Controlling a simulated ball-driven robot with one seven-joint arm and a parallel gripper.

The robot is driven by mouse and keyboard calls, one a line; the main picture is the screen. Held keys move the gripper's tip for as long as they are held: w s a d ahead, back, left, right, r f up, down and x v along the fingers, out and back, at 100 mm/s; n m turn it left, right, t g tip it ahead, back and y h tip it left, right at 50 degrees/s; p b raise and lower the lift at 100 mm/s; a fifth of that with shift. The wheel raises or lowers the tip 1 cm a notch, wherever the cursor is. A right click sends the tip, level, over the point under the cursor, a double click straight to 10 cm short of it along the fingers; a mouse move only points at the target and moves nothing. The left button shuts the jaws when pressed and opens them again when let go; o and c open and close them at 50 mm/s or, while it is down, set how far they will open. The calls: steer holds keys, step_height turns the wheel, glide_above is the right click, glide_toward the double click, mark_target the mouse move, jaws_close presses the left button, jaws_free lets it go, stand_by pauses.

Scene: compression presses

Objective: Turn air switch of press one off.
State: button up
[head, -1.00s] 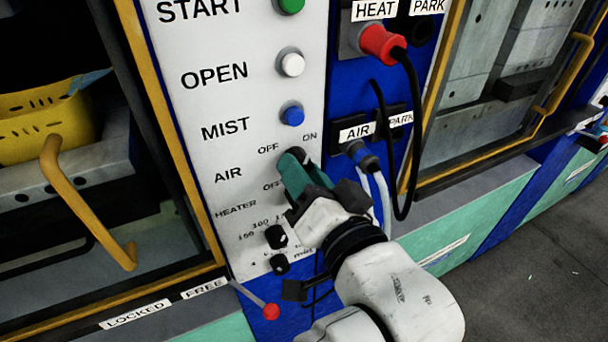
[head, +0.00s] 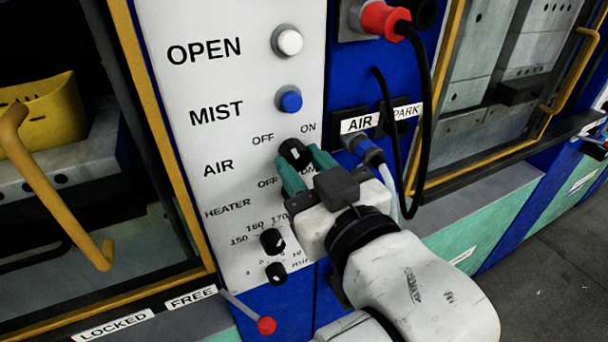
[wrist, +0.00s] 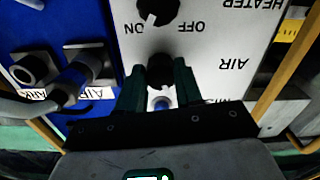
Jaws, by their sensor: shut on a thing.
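The air switch (head: 294,153) is a round black knob beside the label AIR on the white panel of the press, with OFF at its upper left and ON at its upper right. My gripper (head: 305,170) has its green fingers on both sides of this knob and is shut on it. The wrist view shows the knob (wrist: 160,70) upside down between the two fingers (wrist: 160,85). Which way the knob's mark points is hard to tell. The heater switch is mostly hidden behind my gripper in the head view, but shows in the wrist view (wrist: 158,12).
The blue MIST button (head: 289,100) and white OPEN button (head: 287,41) are above. Two black dials (head: 272,241) are below. A blue air plug (head: 367,151) with a pale hose is close right of my gripper. A red-knobbed lever (head: 266,325) is lower down.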

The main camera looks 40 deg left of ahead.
steer(key=shift+n, duration=0.6)
steer(key=shift+b, duration=0.3)
steer(key=o, duration=1)
steer(key=shift+o, duration=0.2)
steer(key=p+v, duration=0.7)
steer(key=v, duration=0.3)
steer(key=shift+d, duration=0.3)
steer(key=shift+s, duration=0.15)
